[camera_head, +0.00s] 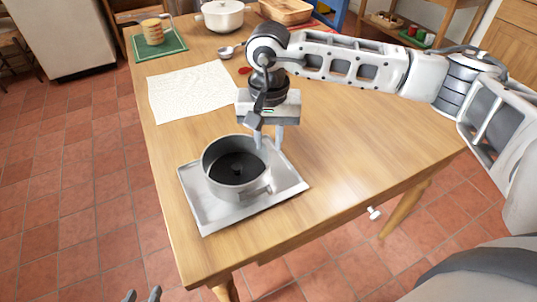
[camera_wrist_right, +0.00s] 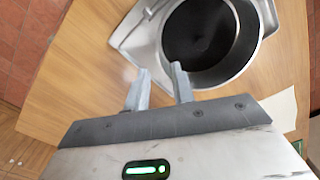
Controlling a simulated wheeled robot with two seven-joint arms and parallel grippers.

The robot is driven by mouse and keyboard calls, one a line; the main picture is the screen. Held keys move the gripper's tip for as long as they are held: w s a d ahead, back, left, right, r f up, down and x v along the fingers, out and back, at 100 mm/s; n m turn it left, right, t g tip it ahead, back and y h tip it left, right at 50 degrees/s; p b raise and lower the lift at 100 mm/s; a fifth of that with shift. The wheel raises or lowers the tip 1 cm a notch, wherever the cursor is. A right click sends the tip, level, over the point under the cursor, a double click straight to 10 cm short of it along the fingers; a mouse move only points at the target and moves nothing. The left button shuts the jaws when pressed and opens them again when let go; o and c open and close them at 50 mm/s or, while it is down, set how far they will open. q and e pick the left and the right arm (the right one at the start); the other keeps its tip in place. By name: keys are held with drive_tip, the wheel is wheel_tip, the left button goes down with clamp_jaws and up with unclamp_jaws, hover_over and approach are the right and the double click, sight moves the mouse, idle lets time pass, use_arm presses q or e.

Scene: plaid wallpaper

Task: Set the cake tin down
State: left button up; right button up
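The cake tin (camera_head: 214,181) is a round grey metal tin with a dark inside and a small central stub. It appears upright on the silver tray (camera_head: 206,217) at the table's near end. In the right wrist view, the tin (camera_wrist_right: 246,48) shows at the top, beside the fingertips. My right gripper (camera_head: 268,143) points down at the tin's far right rim, and its fingers are apart. In the wrist view, its fingers (camera_wrist_right: 160,75) have a clear gap with nothing visibly clamped. My left gripper (camera_head: 143,296) shows only two separated fingertips at the bottom edge, away from the table.
A white cloth (camera_head: 190,92) lies behind the tray. Further back are a green mat (camera_head: 172,45) with a stacked item, a white pot (camera_head: 222,15), a small metal cup (camera_head: 226,52) and a wooden tray (camera_head: 286,10). The wooden table (camera_head: 340,150) is clear to the right.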

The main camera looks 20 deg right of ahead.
wheel_tip(320, 180, up, 5)
drive_tip(key=shift+r, duration=0.1)
idle(0.6)
